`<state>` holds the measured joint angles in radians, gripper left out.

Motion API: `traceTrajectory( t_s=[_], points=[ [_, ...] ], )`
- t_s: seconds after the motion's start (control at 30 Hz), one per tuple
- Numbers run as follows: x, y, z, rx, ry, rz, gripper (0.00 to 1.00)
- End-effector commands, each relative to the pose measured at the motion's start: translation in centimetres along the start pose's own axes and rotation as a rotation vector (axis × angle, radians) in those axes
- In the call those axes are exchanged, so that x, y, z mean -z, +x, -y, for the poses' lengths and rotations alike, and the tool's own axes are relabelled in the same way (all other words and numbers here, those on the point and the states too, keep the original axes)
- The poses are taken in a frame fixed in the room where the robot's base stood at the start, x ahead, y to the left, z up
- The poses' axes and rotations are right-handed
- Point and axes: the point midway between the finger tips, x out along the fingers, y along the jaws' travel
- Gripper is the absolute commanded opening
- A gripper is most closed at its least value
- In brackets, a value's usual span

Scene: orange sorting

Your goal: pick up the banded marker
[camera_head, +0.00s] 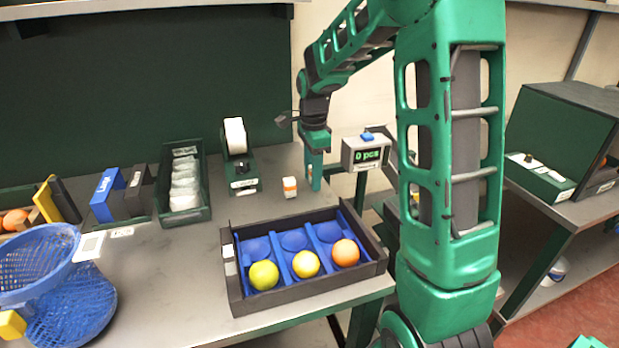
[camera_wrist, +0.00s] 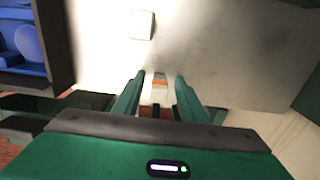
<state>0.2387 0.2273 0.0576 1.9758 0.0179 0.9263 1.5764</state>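The banded marker (camera_head: 289,187) is a small white block with an orange band, upright on the table behind the tray. My gripper (camera_head: 316,187) is just to its right in the head view, pointing down and apart from it. In the wrist view a white square (camera_wrist: 142,25) above the fingertips looks like the marker's top. There my gripper (camera_wrist: 159,76) has its two green fingers apart. A small orange and white patch (camera_wrist: 160,84) shows between them; I cannot tell what it is.
A dark tray (camera_head: 227,272) with blue cups holds three fruits in front of the marker. A green dispenser (camera_head: 243,183) and a bin of packets (camera_head: 184,185) stand left. A counter display (camera_head: 366,153) is right. Bare table surrounds the marker.

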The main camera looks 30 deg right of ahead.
Motion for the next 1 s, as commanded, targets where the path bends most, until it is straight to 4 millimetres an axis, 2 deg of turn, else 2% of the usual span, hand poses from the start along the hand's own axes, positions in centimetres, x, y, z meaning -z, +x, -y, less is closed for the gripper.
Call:
traceTrajectory(
  t_s=[0.1,0.17,0.27,0.3,0.67,0.77,0.9,1.0],
  points=[
    [0.0,0.0,0.0,0.000,0.000,0.000,0.38],
    [0.0,0.0,0.0,0.000,0.000,0.000,0.26],
    [0.0,0.0,0.0,0.000,0.000,0.000,0.02],
    [0.0,0.0,0.0,0.000,0.000,0.000,0.00],
    [0.0,-0.5,0.1,0.002,-0.001,0.000,0.00],
    [-0.1,-1.6,0.1,0.003,-0.001,0.000,0.00],
    [-0.1,-4.4,0.1,0.005,-0.001,0.000,0.00],
    [-2.6,-5.6,0.0,0.003,-0.007,0.001,0.00]
  ],
)
